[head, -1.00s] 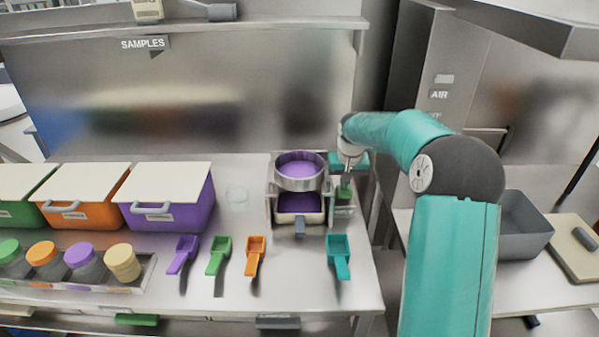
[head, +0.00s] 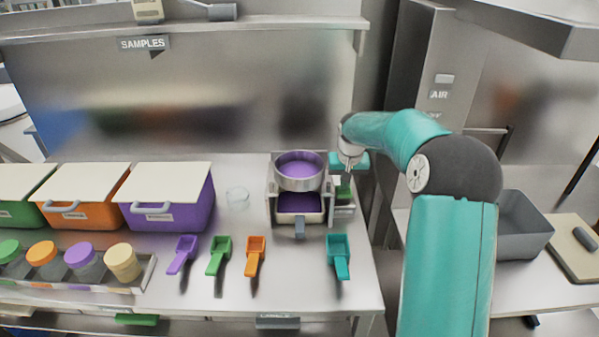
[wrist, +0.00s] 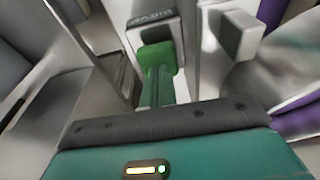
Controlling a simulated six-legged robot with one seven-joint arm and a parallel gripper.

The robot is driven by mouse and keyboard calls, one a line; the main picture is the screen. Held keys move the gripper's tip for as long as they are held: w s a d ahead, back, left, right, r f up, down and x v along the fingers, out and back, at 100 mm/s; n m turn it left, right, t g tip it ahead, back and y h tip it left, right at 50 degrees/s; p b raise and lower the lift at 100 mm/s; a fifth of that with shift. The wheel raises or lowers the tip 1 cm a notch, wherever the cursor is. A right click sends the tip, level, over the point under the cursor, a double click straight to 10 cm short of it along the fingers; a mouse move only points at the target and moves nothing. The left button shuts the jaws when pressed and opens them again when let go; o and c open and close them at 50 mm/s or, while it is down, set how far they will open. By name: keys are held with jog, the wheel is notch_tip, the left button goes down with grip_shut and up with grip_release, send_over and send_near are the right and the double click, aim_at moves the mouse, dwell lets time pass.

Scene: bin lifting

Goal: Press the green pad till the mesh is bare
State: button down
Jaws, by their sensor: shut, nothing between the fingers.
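A round metal sieve (head: 299,183) with purple powder inside sits on a grey stand left of my arm. The powder covers the mesh, and more purple shows in the tray (head: 299,206) below. The green pad (head: 343,189) is on a small unit at the stand's right side. In the wrist view the bright green pad (wrist: 157,56) lies just beyond my fingers. My gripper (head: 346,180) is shut and empty, pointing down at the pad. In the wrist view its fingers (wrist: 158,92) seem to reach the pad; I cannot tell whether they touch it.
A purple bin (head: 168,209) and other lidded bins stand at the left. Several lidded jars sit in a rack (head: 148,270) in front of them. Purple, green, orange and teal scoops (head: 338,258) lie along the front. A grey tub (head: 524,225) stands at the right.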

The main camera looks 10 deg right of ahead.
jog(key=shift+f, duration=0.5)
jog(key=shift+r, duration=0.6)
jog(key=shift+f, duration=0.1)
jog(key=shift+f, duration=0.5)
jog(key=shift+r, duration=0.6)
jog(key=shift+r, duration=3.05)
